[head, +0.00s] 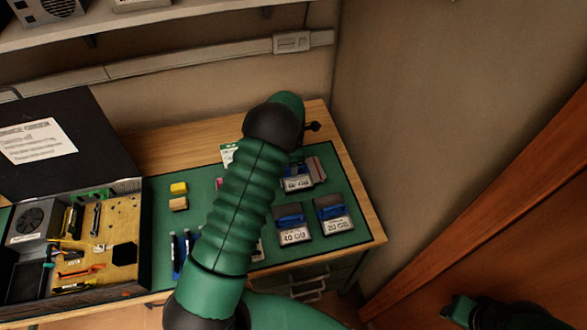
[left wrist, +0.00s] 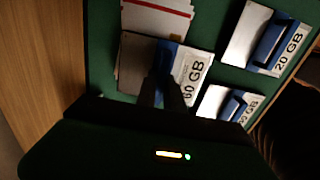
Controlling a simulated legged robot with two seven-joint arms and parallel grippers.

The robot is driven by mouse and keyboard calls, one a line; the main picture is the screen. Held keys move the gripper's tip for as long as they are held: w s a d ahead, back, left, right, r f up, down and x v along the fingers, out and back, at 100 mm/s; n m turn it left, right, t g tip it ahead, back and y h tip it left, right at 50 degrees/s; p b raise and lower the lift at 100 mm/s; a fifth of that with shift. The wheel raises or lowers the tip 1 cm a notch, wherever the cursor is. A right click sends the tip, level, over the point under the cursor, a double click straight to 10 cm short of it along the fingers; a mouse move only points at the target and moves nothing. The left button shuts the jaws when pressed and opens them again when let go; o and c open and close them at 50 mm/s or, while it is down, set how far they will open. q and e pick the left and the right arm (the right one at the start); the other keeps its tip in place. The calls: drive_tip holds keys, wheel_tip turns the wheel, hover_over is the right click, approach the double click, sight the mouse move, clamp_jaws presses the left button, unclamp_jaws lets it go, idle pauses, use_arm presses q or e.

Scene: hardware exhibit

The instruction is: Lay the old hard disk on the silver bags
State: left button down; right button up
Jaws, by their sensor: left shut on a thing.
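A hard disk (left wrist: 192,68) with a blue handle and a white label ending in "0 GB" is between the fingers of my left gripper (left wrist: 165,92), which is shut on its handle. The disk overlaps pale silver bags (left wrist: 158,18) with a red stripe; I cannot tell whether it rests on them. In the head view this disk (head: 297,184) and the bags (head: 318,168) show beyond my left arm, which hides the fingers. My right arm's end (head: 462,311) is dark at the lower right; its jaws are unclear.
Two similar disks, 40 GB (head: 293,236) and 20 GB (head: 336,224), lie on the green mat (head: 343,186). Yellow blocks (head: 179,189) lie at left. A wall closes the right side.

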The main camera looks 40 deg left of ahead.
use_arm(q)
drive_tip(key=shift+d+f, duration=0.1)
drive_tip(key=shift+f, duration=0.8)
drive_tip(key=c, duration=1.5)
unclamp_jaws()
drive_tip(key=shift+s, duration=0.1)
drive_tip(key=shift+o, duration=0.2)
wheel_tip(320, 180, up, 12)
drive_tip(key=b, duration=0.1)
drive_tip(key=s+d+r+m+t, duration=0.1)
drive_tip(key=s+d+m, duration=0.7)
drive_tip(key=m, duration=0.6)
drive_tip(key=s+d+r+m+t, duration=0.1)
drive_tip(key=s+d+m, duration=0.8)
drive_tip(key=s+m, duration=0.3)
drive_tip(key=shift+s+d+m+t, duration=0.2)
drive_tip(key=shift+d+m+t, duration=0.1)
drive_tip(key=shift+m, duration=0.7)
